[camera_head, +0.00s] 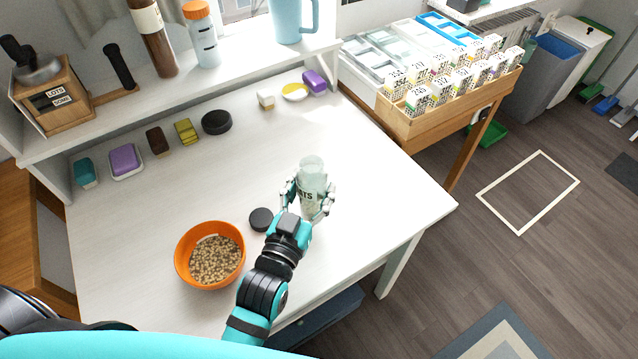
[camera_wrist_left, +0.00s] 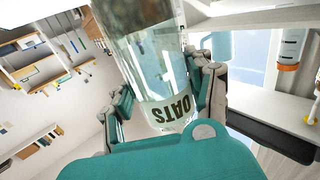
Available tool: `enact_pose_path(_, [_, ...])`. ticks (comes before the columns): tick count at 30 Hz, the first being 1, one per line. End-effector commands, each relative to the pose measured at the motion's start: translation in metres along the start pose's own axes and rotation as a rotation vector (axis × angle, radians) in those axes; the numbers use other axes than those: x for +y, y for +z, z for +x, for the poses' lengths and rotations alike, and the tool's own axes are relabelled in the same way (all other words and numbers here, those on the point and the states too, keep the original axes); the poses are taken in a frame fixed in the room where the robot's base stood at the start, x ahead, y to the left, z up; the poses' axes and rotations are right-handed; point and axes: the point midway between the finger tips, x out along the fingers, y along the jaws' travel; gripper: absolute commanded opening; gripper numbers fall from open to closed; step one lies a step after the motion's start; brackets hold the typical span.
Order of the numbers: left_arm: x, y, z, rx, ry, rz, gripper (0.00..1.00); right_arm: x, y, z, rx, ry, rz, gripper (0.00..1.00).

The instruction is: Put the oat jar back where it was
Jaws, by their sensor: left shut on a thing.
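The oat jar (camera_head: 311,176) is clear glass with an "OATS" label. It stands about upright in the head view, over the right part of the white table (camera_head: 350,140); I cannot tell whether it touches the table. My left gripper (camera_head: 308,199) is shut on the jar, its fingers around the sides. In the left wrist view the jar (camera_wrist_left: 150,65) fills the middle, between the fingers, and looks mostly empty. A black round lid (camera_head: 261,219) lies on the table just left of the gripper. An orange bowl (camera_head: 184,262) full of oats stands further left. My right gripper is not in view.
A raised shelf (camera_head: 110,105) along the back holds a brown bottle (camera_head: 153,40), an orange-capped bottle (camera_head: 202,38) and a blue pitcher (camera_head: 291,20). A wooden crate of cartons (camera_head: 440,110) stands right. The table's middle is clear.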

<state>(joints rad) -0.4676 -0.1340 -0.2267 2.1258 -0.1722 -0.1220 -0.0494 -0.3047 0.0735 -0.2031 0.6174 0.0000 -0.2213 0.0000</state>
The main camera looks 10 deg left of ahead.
Motion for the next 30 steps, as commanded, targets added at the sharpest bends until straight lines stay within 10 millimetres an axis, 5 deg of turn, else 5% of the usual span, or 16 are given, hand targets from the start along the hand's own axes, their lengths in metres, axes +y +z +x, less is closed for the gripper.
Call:
enact_pose_path(7, [0.001,0.002,0.037,0.002,0.0,0.0,0.14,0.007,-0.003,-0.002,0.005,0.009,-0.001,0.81])
enact_pose_path(16, [0.0,0.035,0.039,-0.002,0.0,0.0,0.14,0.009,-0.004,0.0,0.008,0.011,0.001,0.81])
enact_pose_path(29, [0.0,0.042,0.038,0.0,0.0,0.0,0.14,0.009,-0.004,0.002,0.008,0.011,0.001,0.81])
enact_pose_path(30, [0.0,0.042,0.038,-0.002,0.0,0.0,0.59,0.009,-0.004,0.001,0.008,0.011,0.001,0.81])
